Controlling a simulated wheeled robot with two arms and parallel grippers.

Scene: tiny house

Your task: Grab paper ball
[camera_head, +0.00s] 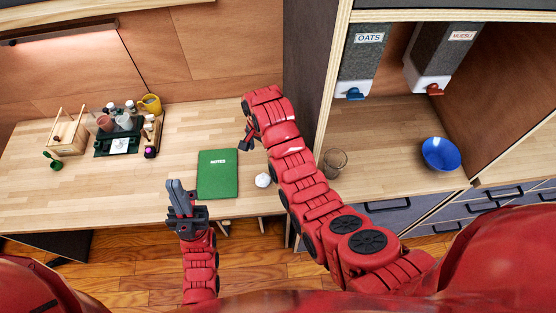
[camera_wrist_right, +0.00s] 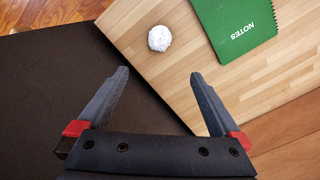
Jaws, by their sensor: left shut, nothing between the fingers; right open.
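The white paper ball (camera_head: 263,180) lies on the wooden desk, just right of the green notebook (camera_head: 217,174). In the right wrist view the paper ball (camera_wrist_right: 160,38) rests on the desk beyond my fingertips, near the desk's edge. My right gripper (camera_head: 246,138) is over the desk beyond the ball in the head view. In its wrist view the right gripper (camera_wrist_right: 160,80) is open with nothing between its fingers. My left gripper (camera_head: 178,195) is shut and empty, at the desk's front edge, left of the notebook.
A wooden rack (camera_head: 67,134) and a dark tray (camera_head: 101,150) with jars stand at the desk's left, with a yellow mug (camera_head: 151,103) behind. A dark panel (camera_wrist_right: 70,100) borders the desk. Right of it, a counter holds a glass (camera_head: 334,162) and a blue bowl (camera_head: 440,154).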

